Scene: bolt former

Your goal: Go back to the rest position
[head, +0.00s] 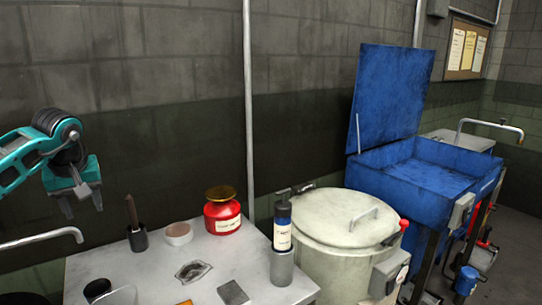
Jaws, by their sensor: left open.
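My left gripper (83,203) hangs at the left of the head view, above the left side of the grey worktable (150,270). Its two fingers point down and stand apart, with nothing between them. It touches nothing. My right gripper does not show in this view.
The table holds a red can (223,217), a dark bottle (282,228) on a grey cylinder (282,267), a brush-like tool in a black cup (137,238) and a round tin (179,234). A lidded drum (335,230) and an open blue basin (425,180) stand to the right.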

